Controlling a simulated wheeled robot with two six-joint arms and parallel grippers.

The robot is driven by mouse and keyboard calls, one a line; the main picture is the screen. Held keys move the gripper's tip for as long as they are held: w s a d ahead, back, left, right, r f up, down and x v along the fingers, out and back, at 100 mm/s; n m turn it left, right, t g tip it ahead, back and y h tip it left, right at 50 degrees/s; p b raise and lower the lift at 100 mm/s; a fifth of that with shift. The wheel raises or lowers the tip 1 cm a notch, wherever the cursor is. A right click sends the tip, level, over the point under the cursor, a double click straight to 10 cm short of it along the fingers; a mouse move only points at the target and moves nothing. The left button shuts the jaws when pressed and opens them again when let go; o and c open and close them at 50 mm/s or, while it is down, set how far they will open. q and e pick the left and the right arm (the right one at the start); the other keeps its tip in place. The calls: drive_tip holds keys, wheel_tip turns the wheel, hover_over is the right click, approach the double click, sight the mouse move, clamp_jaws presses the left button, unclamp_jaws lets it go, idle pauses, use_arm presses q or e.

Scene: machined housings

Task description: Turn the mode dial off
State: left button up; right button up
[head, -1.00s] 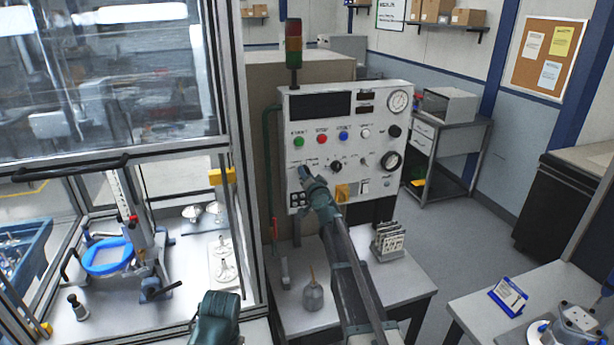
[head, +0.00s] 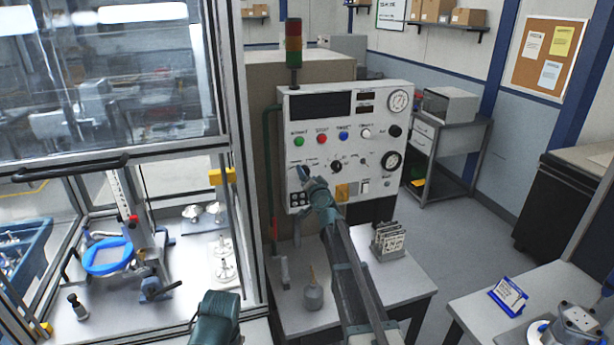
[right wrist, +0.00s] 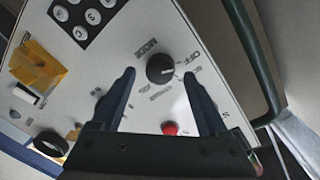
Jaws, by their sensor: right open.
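The mode dial (right wrist: 160,68) is a round black knob on the white control panel (head: 364,104). In the right wrist view it lies between the fingertips of my open right gripper (right wrist: 160,76), with a finger on either side. The word MODE is printed beside it, and OFF stands to its right. A small pale mark is on the dial's right side. Whether the fingers touch the dial is not clear. In the head view my right gripper (head: 304,173) is at the panel's lower left and hides the dial.
The panel carries a red button (right wrist: 170,128), a keypad (right wrist: 88,14) and a yellow part (right wrist: 40,66). In the head view a black knob (head: 336,167) is right of my gripper. A green pipe (head: 269,160) runs along the panel's left side.

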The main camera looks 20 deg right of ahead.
drive_tip(key=s, duration=1.3)
drive_tip(key=shift+a+r+p, duration=0.15)
drive_tip(key=shift+r+p, duration=0.2)
drive_tip(key=shift+r, duration=0.05)
drive_tip(key=s+a+f+n+g+y, duration=0.5)
drive_tip(key=s+a+f+n+g, duration=0.3)
drive_tip(key=a+f, duration=0.4)
drive_tip(key=s+d+f+g+h, duration=0.1)
drive_tip(key=s+f+g+h, duration=0.15)
drive_tip(key=s, duration=0.45)
drive_tip(key=s+d+f+n+g+h+b, duration=0.1)
drive_tip(key=s+f+g, duration=0.25)
drive_tip(key=s, duration=0.35)
drive_tip(key=s+d+f+g+h, duration=0.1)
drive_tip(key=s+f+g, duration=0.25)
drive_tip(key=s, duration=0.35)
drive_tip(key=s+a+f+n+h+b, duration=0.1)
drive_tip(key=s+a+f+n+b, duration=0.2)
drive_tip(key=a+f+b, duration=0.6)
drive_tip(key=shift+s+a+n, duration=0.4)
drive_tip(key=shift+s+a, duration=0.6)
drive_tip(key=shift+s, duration=0.15)
